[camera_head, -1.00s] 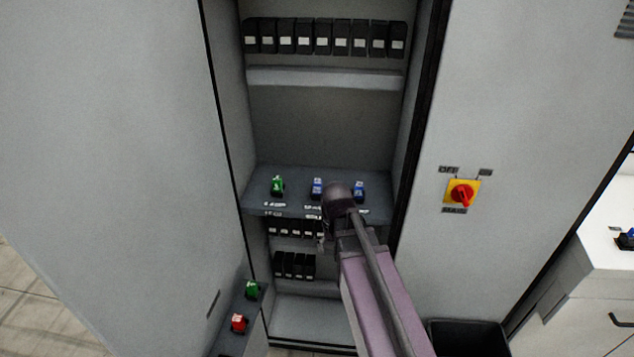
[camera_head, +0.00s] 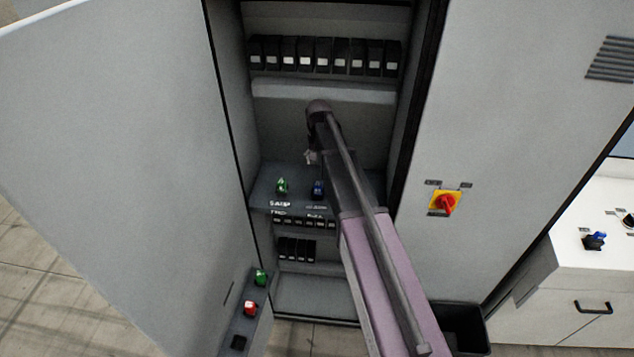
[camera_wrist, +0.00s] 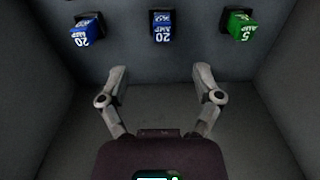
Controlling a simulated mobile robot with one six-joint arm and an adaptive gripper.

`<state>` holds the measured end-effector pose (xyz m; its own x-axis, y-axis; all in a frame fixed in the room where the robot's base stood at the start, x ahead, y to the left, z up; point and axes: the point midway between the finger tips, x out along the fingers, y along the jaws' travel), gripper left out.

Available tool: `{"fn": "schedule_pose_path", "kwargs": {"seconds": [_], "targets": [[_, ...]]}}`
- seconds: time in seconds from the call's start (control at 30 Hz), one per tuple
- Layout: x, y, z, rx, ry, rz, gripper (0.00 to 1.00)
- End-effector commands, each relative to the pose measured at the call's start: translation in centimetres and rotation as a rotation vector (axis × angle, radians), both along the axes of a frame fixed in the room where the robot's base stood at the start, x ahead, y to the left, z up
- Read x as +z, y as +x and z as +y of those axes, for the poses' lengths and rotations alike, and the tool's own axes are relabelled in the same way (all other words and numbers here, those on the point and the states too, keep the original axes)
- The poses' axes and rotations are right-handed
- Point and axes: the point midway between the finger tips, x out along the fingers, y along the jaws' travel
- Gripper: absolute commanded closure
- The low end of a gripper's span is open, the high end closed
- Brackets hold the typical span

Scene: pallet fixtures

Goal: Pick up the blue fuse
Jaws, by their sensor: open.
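In the head view a blue fuse (camera_head: 318,189) sits on the grey shelf (camera_head: 264,200) inside the cabinet, right of a green fuse (camera_head: 282,186). The wrist view shows two blue fuses marked 20 AMP, one at top centre (camera_wrist: 163,28) and one at top left (camera_wrist: 87,32), and the green fuse marked 5 AMP at top right (camera_wrist: 242,26). My arm hides the second shelf blue fuse in the head view. My gripper (camera_wrist: 161,72) is open and empty, its fingertips apart from the fuses and spread to either side of the central blue one.
Cabinet walls stand close on both sides. Black modules (camera_head: 322,56) line the top, above a pale rail (camera_head: 325,92). A red-yellow switch (camera_head: 445,203) is on the right panel. A red fuse (camera_head: 249,308) sits lower left. Another blue fuse (camera_head: 596,240) is on the right counter.

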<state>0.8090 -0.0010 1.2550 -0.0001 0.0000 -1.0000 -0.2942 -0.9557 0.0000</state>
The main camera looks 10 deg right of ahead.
Motion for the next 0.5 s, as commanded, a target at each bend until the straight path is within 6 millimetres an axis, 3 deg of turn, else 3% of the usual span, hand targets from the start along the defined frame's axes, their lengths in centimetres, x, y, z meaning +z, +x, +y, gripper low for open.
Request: {"fn": "schedule_pose_path", "kwargs": {"seconds": [0.13, 0.5], "targets": [[0.96, 1.11, -0.01, -0.011, 0.000, 0.000, 0.17], [0.87, 1.14, -0.07, -0.014, 0.000, 0.000, 0.17]]}}
